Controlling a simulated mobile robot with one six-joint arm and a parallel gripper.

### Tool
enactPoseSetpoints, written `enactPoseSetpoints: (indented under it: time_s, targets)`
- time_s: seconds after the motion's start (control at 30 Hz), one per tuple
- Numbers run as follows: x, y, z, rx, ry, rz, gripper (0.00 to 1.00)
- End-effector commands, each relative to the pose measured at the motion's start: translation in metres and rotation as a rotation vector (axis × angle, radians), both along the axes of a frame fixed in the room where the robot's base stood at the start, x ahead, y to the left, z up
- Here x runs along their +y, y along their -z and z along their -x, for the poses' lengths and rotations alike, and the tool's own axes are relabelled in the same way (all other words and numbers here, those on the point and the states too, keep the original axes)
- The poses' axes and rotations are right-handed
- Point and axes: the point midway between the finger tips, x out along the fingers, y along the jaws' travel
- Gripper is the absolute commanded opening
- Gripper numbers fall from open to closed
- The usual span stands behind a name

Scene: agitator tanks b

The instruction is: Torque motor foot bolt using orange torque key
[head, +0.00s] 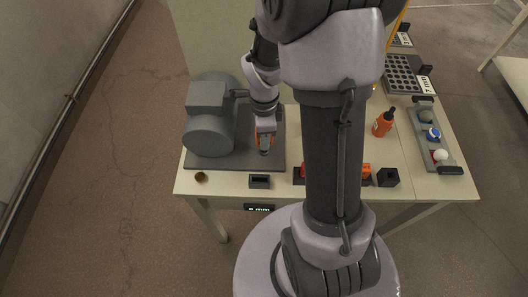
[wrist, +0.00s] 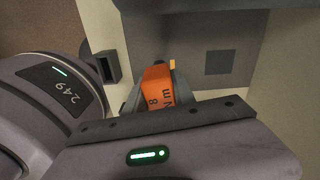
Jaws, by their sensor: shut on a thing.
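My gripper (head: 265,143) is shut on the orange torque key and holds it over the right part of the grey base plate (head: 175,163). In the wrist view the orange torque key (wrist: 157,92) carries the marking "8 Nm" and sits between the jaws. A small yellow tip (wrist: 172,64) shows at its upper edge. The grey motor (head: 209,122) stands on the plate, left of my gripper. The wrist view shows the plate with a darker square patch (wrist: 219,62). The key's lower end and the foot bolt cannot be made out.
A dark open holder (head: 260,181) and a small brown cup (head: 201,177) stand along the table's front edge. Another black holder (head: 388,177) and an orange bottle (head: 383,123) stand to the right. A tray with several balls (head: 436,140) lies at the far right. My arm hides the table's middle.

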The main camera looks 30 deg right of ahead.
Motion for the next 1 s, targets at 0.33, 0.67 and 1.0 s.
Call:
enactPoseSetpoints:
  time_s: [0.33, 0.67, 1.0]
  targets:
    - [0.0000, 0.0003, 0.0001, 0.000, 0.013, 0.000, 0.00]
    - [0.0000, 0.0014, -0.0001, 0.000, 0.146, 0.000, 0.00]
    - [0.0000, 0.0006, -0.0001, 0.000, 0.264, 0.000, 0.00]
